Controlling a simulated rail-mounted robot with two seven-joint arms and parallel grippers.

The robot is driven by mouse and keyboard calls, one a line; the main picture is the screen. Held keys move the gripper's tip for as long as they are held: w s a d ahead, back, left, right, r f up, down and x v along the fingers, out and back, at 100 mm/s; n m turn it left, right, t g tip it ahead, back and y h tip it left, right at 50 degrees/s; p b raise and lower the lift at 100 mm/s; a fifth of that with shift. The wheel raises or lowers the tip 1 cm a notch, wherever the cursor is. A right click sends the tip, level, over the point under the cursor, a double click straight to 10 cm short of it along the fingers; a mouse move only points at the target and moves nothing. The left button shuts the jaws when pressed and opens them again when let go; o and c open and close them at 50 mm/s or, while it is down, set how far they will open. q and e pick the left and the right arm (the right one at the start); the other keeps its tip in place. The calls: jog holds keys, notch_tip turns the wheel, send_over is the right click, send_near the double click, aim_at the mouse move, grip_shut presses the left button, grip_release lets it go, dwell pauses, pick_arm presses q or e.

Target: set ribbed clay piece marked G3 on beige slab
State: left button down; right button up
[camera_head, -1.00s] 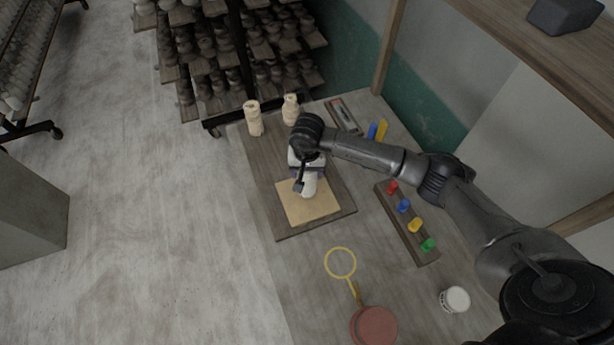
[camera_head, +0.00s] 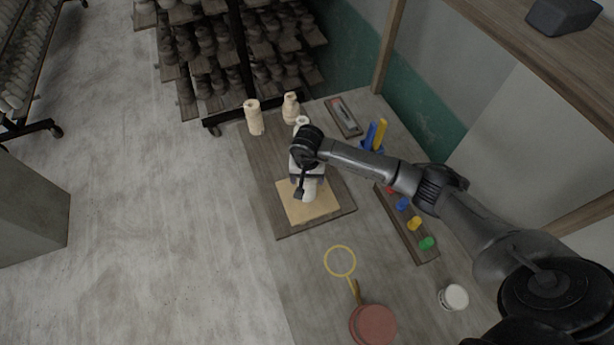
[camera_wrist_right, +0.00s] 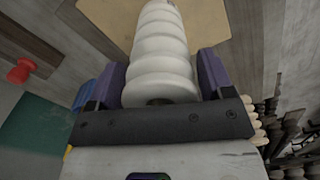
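A whitish ribbed clay piece (camera_wrist_right: 162,55) is between the two purple fingers of my right gripper (camera_wrist_right: 163,85) in the right wrist view, with a finger against each side. In the head view the piece (camera_head: 309,194) shows just below my right gripper (camera_head: 307,178), over the beige slab (camera_head: 325,208). The slab (camera_wrist_right: 100,16) also shows beyond the piece in the wrist view. I cannot tell whether the piece touches the slab. No G3 mark is readable. My left gripper is not in view.
Cream clay pieces stand at the board's far end (camera_head: 254,118), one partly behind my wrist (camera_head: 301,121). Right of the board (camera_head: 268,190) are a strip with coloured knobs (camera_head: 414,224) and a blue holder (camera_head: 372,146). A yellow hoop (camera_head: 340,261) lies in front.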

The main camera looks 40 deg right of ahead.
jog(key=shift+o, duration=1.2)
